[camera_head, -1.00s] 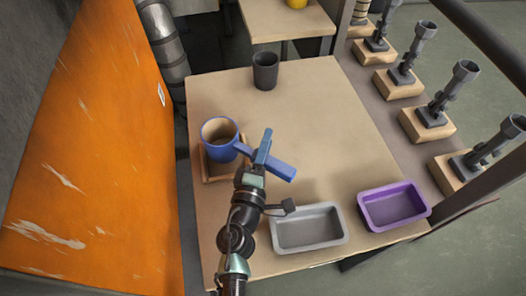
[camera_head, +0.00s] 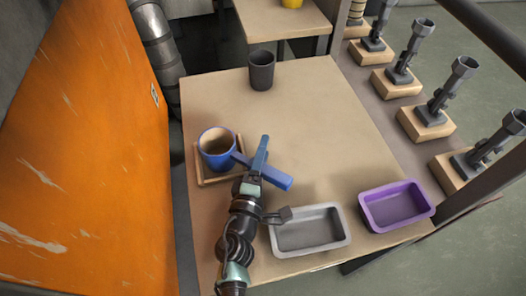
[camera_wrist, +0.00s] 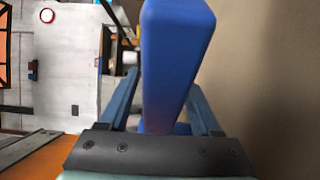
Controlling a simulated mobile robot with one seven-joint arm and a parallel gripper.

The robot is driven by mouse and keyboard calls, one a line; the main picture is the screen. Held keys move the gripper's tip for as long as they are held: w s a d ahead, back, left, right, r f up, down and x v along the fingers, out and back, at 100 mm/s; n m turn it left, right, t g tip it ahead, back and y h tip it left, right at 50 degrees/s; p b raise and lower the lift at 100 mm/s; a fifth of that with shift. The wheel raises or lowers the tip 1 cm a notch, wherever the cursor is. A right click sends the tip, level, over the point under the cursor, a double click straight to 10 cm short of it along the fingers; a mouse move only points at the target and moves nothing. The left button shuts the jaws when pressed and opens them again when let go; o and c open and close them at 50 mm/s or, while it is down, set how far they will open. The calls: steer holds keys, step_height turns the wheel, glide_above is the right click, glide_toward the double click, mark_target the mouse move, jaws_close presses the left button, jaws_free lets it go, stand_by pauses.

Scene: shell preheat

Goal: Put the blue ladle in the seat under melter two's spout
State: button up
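The blue ladle (camera_head: 216,160) has a round cup with a tan inside and a straight, flat handle pointing to the lower right. Its cup is over or inside a square wooden frame (camera_head: 206,182) at the table's left side; whether it touches the bottom cannot be told. My gripper (camera_head: 262,150) is across the handle, right of the cup. In the wrist view the blue handle (camera_wrist: 177,60) stands between the two fingers, which look closed on it. No spout shows clearly in these views.
An orange panel (camera_head: 95,160) stands left of the table (camera_head: 290,115). A dark cup (camera_head: 261,72) stands at the back. A grey tray (camera_head: 310,245) and a purple tray (camera_head: 368,212) lie at the front right. Grey fixtures on wooden blocks (camera_head: 427,122) line the right. The table's middle is clear.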

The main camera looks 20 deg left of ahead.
steer(key=shift+r, duration=0.25)
steer(key=s, duration=0.4)
steer(key=s+d, duration=0.1)
steer(key=s, duration=0.3)
steer(key=s+d, duration=0.1)
steer(key=s, duration=0.3)
steer(key=shift+f, duration=0.1)
steer(key=shift+w, duration=0.1)
